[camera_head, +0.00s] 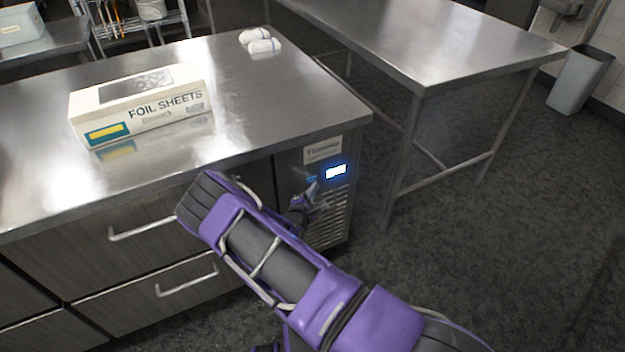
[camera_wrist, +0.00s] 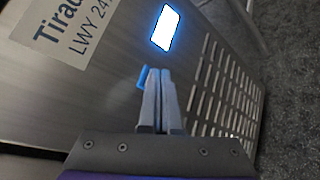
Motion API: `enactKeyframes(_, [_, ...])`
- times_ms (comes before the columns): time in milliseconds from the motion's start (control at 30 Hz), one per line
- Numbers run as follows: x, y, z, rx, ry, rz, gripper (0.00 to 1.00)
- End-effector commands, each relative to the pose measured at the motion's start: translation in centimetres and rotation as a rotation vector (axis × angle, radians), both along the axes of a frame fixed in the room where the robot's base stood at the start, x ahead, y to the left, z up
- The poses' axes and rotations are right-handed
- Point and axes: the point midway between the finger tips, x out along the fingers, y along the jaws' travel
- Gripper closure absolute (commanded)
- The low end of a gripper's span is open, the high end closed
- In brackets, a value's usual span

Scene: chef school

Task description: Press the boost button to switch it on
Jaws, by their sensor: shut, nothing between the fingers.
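A small blue button-like piece (camera_head: 312,178) is on the front control panel of the metal counter unit, left of a bright lit display (camera_head: 336,171). I cannot read a label that says boost. In the wrist view the blue piece (camera_wrist: 142,78) shows just left of my fingertips, partly hidden by them, with the display (camera_wrist: 165,28) above. My gripper (camera_head: 313,188) is shut and empty, its tips at the panel beside the blue piece. The wrist view also shows my gripper (camera_wrist: 161,72). I cannot tell whether the tips touch it.
A vent grille (camera_wrist: 222,100) is right of my fingers, and a label (camera_wrist: 65,30) is at upper left. A foil sheets box (camera_head: 140,105) and white rolled items (camera_head: 260,41) are on the counter (camera_head: 240,90). A steel table (camera_head: 430,40) stands to the right.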

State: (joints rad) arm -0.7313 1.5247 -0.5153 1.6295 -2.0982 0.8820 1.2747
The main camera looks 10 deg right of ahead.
Motion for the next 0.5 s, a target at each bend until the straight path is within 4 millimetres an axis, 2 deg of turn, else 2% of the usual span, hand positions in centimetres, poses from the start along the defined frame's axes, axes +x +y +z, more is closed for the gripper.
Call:
enactKeyframes(333, [-0.3, -0.1, 0.1, 0.000, 0.000, 0.000, 1.00])
enactKeyframes(500, [-1.7, -0.7, 0.3, -0.002, 0.002, -0.001, 1.00])
